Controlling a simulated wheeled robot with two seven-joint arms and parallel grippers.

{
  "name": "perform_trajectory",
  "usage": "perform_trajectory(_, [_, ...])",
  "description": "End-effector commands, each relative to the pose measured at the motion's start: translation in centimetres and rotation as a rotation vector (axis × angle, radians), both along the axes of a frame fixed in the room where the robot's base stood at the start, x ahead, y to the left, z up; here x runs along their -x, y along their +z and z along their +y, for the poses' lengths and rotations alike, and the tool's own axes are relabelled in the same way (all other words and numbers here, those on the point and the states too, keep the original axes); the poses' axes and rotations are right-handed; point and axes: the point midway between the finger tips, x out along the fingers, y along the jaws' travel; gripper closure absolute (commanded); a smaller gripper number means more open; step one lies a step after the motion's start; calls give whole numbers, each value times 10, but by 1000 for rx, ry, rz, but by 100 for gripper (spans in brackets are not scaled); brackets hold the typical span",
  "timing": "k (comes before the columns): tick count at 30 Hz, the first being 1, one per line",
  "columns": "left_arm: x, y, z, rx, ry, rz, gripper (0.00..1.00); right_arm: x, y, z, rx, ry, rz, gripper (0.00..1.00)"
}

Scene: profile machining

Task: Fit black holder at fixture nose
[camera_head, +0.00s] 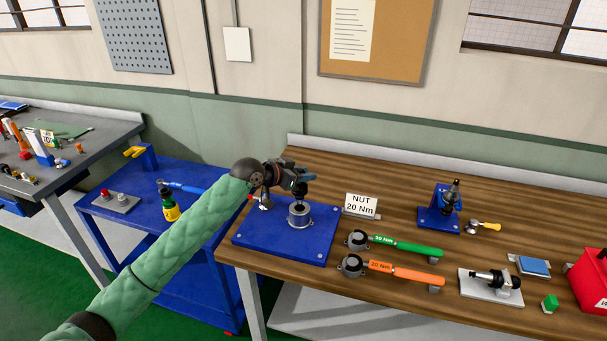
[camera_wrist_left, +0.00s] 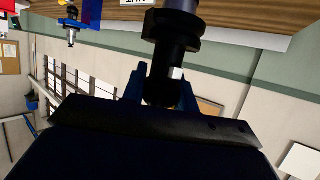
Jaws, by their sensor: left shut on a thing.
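My left gripper (camera_head: 293,181) is shut on the black holder (camera_wrist_left: 172,45), a dark flanged cylinder that fills the upper middle of the left wrist view. In the head view the holder (camera_head: 299,190) is small and dark, partly covered by the gripper. It is just above the fixture's silver round nose (camera_head: 299,215), and I cannot tell whether they touch. The nose stands on a blue plate (camera_head: 270,246) at the left end of the wooden bench. My right gripper is not in view.
A "NUT 20 Nm" sign (camera_head: 361,205), a green wrench (camera_head: 405,247) and an orange wrench (camera_head: 400,273) are right of the plate. A blue stand (camera_head: 437,218) with another black-topped tool is farther right. A blue cart (camera_head: 150,240) stands left of the bench.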

Motion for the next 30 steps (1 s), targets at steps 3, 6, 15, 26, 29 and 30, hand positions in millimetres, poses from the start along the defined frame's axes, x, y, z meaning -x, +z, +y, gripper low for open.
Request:
perform_trajectory(3, [0,1,0,1,1,-2,100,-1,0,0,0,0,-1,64])
perform_trajectory(6, [0,1,0,2,0,-1,100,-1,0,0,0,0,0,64])
perform_trajectory(15, [0,1,0,1,1,-1,100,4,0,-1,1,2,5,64])
perform_trajectory(26, [0,-4,0,2,0,-1,100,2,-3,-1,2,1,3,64])
perform_trajectory(29, [0,-6,0,2,0,-1,100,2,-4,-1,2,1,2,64])
perform_trajectory(30, [0,-7,0,1,1,-1,100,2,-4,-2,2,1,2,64])
